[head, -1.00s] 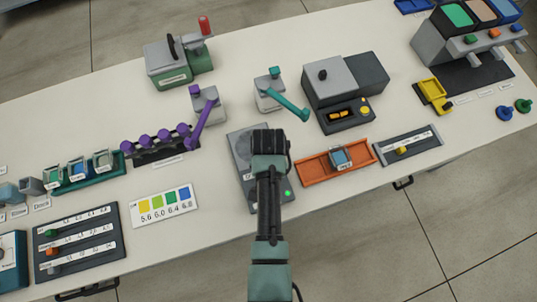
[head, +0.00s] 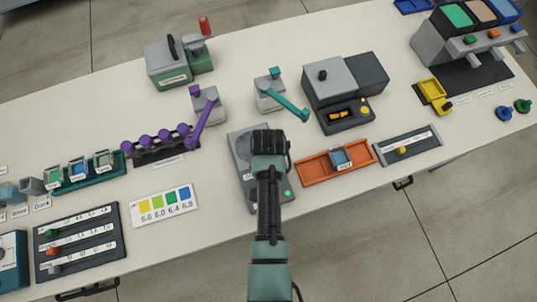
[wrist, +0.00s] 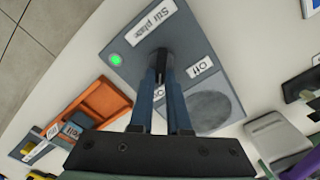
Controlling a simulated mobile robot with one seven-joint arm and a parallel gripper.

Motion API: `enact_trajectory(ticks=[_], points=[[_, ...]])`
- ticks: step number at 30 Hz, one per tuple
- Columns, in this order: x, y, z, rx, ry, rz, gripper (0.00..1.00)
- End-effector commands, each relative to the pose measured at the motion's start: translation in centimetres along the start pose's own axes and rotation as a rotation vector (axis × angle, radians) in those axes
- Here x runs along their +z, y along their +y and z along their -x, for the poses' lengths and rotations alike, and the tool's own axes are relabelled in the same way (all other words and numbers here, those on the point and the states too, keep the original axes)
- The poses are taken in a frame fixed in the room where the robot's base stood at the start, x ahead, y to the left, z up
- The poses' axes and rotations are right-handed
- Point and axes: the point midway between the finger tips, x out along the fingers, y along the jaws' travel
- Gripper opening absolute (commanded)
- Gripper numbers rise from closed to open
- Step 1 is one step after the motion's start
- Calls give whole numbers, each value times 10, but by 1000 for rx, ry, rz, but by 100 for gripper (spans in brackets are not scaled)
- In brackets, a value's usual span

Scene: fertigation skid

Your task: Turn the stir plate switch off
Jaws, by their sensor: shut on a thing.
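The stir plate (head: 240,148) is a grey box on the bench in the head view, partly hidden by my arm. In the wrist view the stir plate (wrist: 113,40) shows its name label, a lit green light (wrist: 116,60), a round dark disc and an "Off" label (wrist: 200,67). Another label, beginning with "O", is partly hidden behind my fingers. My gripper (wrist: 162,66) is over the panel, its fingers close together around the dark switch (wrist: 158,55). The fingers cover much of the switch, so I cannot tell its exact position. In the head view my own arm hides the switch.
An orange tray (head: 315,172) with a small blue-topped block stands just right of the stir plate. A teal-handled valve (head: 285,98) and a purple-handled one (head: 205,110) stand behind it. A pH colour card (head: 163,205) lies to the left.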

Motion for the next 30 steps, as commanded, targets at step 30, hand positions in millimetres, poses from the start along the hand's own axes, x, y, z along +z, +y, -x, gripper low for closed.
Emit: enact_trajectory(ticks=[30], points=[[4, -10, 2, 0, 0, 855, 0]])
